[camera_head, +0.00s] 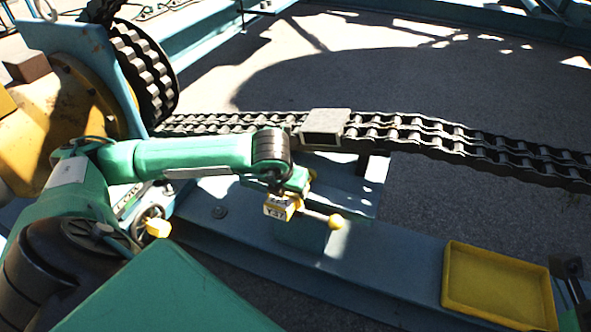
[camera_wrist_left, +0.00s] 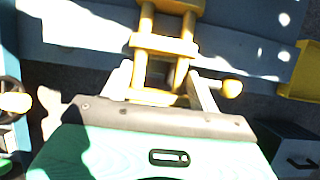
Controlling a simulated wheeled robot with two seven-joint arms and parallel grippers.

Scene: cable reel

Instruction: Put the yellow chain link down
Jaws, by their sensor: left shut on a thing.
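The yellow chain link (camera_wrist_left: 165,44) is held between the two pale fingers of my left gripper (camera_wrist_left: 164,88) in the wrist view.
A yellow tray (camera_head: 450,278) lies on the right of the beam and looks empty. A double-row dark chain (camera_head: 430,135) runs behind my left arm from a toothed wheel (camera_head: 148,72), with a grey block (camera_head: 325,125) on it. A handwheel (camera_head: 150,225) stands at left.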

